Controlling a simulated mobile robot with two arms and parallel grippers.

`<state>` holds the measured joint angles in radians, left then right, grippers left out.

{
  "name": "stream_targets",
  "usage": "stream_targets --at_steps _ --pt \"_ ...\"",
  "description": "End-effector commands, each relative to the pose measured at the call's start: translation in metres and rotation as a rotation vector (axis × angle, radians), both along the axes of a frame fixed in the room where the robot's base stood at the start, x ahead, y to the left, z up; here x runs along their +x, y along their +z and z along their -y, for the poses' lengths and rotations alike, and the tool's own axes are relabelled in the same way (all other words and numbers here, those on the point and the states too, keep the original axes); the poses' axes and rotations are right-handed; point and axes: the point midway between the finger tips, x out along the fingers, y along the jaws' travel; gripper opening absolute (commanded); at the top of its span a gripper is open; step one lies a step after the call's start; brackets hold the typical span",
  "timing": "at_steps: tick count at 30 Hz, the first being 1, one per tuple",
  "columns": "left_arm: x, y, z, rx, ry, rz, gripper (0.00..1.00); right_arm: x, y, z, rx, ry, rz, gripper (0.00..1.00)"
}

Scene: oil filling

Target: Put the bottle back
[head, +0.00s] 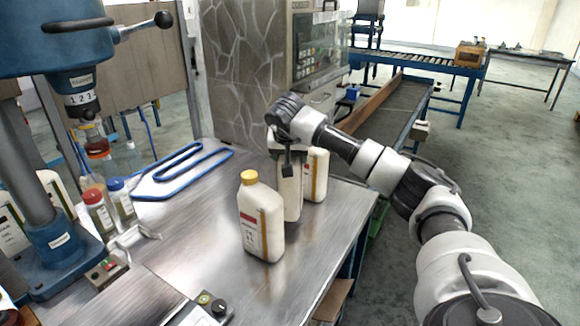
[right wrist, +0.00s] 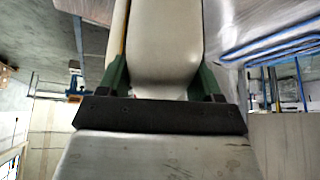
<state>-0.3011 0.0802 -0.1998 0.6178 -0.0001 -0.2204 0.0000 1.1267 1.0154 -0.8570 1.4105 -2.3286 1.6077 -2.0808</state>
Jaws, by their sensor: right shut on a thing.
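Three cream-white oil bottles stand close together on the metal table. The front bottle (head: 262,220) has a yellow cap and a red-marked label, and is free of the gripper. Behind it, the middle bottle (head: 291,203) has its top hidden by my right gripper (head: 289,165), which is shut on it. The bottle looks upright, at or very near the tabletop; I cannot tell if it touches. The rear bottle (head: 318,176) stands just to its right, partly hidden. In the right wrist view, the held bottle (right wrist: 166,45) sits between the green fingers. My left gripper is not in view.
The metal table (head: 185,240) has clear room left of the bottles. A blue looped frame (head: 185,168) lies at the back. A blue press (head: 55,215) and small bottles with red and blue caps (head: 118,198) are at left. The table's right edge is close to the bottles.

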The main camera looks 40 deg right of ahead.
Motion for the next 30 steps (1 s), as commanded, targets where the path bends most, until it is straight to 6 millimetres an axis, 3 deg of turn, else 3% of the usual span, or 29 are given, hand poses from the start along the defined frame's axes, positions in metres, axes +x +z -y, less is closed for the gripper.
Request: stream_targets --at_steps 12,23,24,28,30 --pt "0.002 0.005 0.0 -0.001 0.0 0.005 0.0 0.001 -0.038 -0.001 0.0 0.001 0.004 0.0" --pt "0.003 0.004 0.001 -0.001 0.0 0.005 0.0 0.001 -0.04 0.0 -0.001 0.0 0.005 0.0" --pt "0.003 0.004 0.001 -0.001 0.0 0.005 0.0 0.001 -0.043 -0.001 0.0 0.0 0.0 0.68" --pt "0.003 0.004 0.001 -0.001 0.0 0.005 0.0 0.001 -0.043 -0.001 0.0 0.0 0.0 0.88" --pt "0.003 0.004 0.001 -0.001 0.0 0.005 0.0 0.001 -0.043 -0.001 0.0 0.0 0.0 0.91"
